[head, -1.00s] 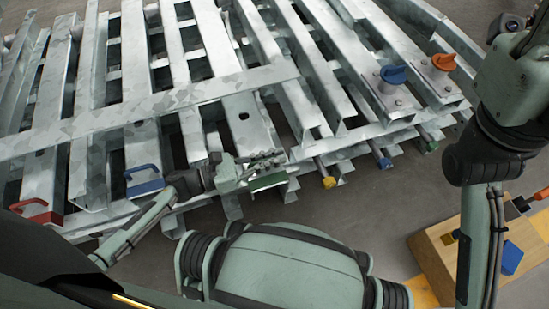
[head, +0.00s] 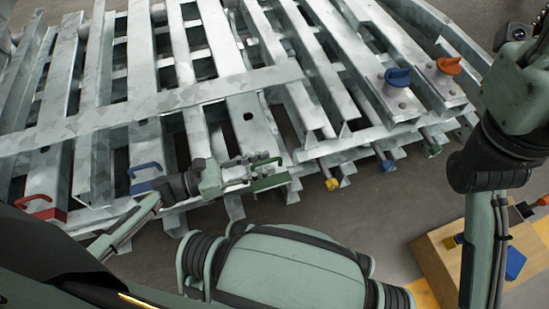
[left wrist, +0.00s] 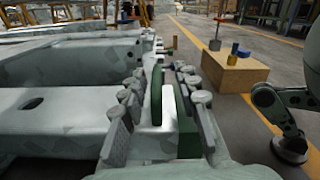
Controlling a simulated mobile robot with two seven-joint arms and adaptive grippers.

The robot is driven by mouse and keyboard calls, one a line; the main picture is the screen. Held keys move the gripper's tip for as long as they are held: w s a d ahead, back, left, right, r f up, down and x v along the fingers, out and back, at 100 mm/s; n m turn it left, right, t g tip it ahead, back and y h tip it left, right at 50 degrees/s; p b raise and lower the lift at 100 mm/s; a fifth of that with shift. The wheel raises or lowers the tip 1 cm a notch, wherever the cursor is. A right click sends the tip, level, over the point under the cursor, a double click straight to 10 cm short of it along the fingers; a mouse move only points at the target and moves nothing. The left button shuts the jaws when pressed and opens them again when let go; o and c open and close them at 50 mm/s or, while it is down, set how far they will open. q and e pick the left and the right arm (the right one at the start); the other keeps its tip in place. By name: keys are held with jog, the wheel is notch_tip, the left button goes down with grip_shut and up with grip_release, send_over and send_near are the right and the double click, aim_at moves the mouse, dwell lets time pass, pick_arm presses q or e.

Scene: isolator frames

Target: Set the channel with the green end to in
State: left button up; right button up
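The green end (head: 270,182) of a grey metal channel (head: 252,128) sits at the near edge of the frames and carries an upright green handle (head: 266,161). The handle also shows in the left wrist view (left wrist: 157,88). My left gripper (head: 250,171) is at the left of this end. In the left wrist view, its two fingers (left wrist: 165,112) stand apart, one on each side of the green handle, with gaps visible. I cannot tell whether either finger touches it. My right arm comes down at the right; its gripper is out of view.
Yellow (head: 331,184), blue and green rod tips stick out at the right, below blue and orange knobs (head: 449,66). A wooden box (head: 438,262) stands at lower right.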

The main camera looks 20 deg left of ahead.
pick_arm(q)
jog(key=v, duration=0.7)
jog(key=shift+s+a, duration=0.2)
jog(key=shift+a, duration=0.1)
